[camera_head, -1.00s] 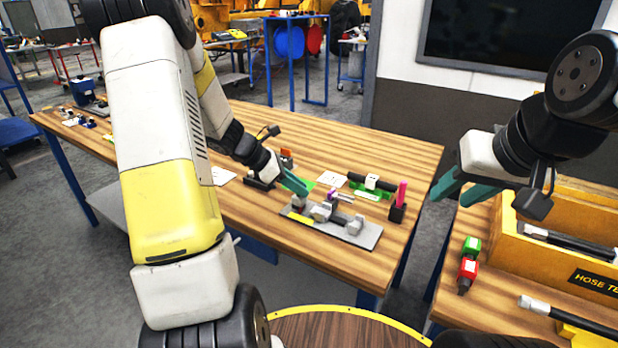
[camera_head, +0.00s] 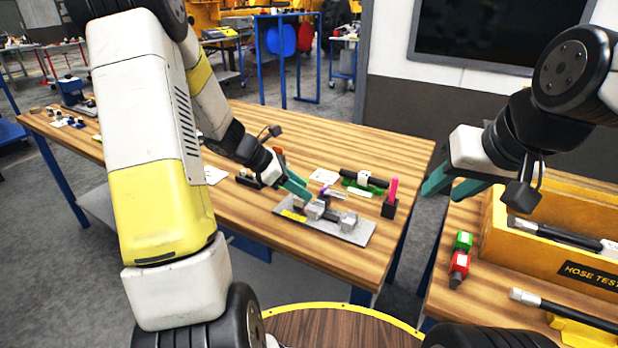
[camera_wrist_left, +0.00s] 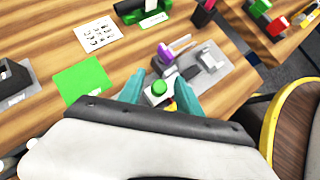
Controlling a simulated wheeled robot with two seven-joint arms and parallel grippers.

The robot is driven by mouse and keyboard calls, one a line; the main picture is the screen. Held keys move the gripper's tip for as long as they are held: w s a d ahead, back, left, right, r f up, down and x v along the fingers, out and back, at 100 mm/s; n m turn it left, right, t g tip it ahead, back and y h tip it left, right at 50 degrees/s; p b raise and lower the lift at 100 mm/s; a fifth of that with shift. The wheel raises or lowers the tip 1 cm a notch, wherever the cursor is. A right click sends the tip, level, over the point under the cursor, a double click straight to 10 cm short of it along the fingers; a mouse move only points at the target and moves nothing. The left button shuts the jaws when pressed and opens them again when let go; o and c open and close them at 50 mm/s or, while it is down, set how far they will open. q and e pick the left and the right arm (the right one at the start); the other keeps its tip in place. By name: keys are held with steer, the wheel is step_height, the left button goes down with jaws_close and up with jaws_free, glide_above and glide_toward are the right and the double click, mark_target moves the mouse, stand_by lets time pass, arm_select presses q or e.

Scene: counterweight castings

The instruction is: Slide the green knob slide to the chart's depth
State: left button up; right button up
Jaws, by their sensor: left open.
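The green knob (camera_wrist_left: 159,87) sits on a small grey-white block and shows between the two teal fingers of my left gripper (camera_wrist_left: 160,92). The fingers are open, one on each side of it. In the head view my left gripper (camera_head: 303,193) reaches down over the left part of the grey fixture plate (camera_head: 350,235), and the green knob cannot be made out there. A purple handle (camera_wrist_left: 166,54) stands on the fixture just beyond. A white card with rows of dark marks (camera_wrist_left: 97,31), possibly the chart, lies flat behind the fixture. My right gripper (camera_head: 450,187) hangs empty and open at the right.
A green sheet (camera_wrist_left: 82,80) lies left of the fixture in the left wrist view. A black holder with a pink piece (camera_head: 389,206) stands right of the fixture. A yellow hose crate (camera_head: 492,245) and red and green blocks (camera_head: 459,262) are on the right table.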

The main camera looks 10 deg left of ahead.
arm_select(q)
steer(key=shift+a+r, duration=0.1)
steer(key=v, duration=0.7)
steer(key=shift+s+r, duration=0.15)
steer(key=shift+r, duration=0.05)
steer(key=shift+a, duration=0.15)
steer(key=s+d+r+m+t+y, duration=0.1)
steer(key=s+d+r+m+y, duration=0.1)
steer(key=s+r+m, duration=0.4)
steer(key=s+d+r+m+t+y, duration=0.1)
steer(key=s+r+m+y, duration=0.3)
steer(key=s+m, duration=1)
step_height(320, 180, up, 3)
steer(key=d+m, duration=0.1)
steer(key=m, duration=0.2)
steer(key=shift+s+d+r+m, duration=0.25)
steer(key=shift+s+d+m, duration=0.05)
steer(key=shift+d+m, duration=0.1)
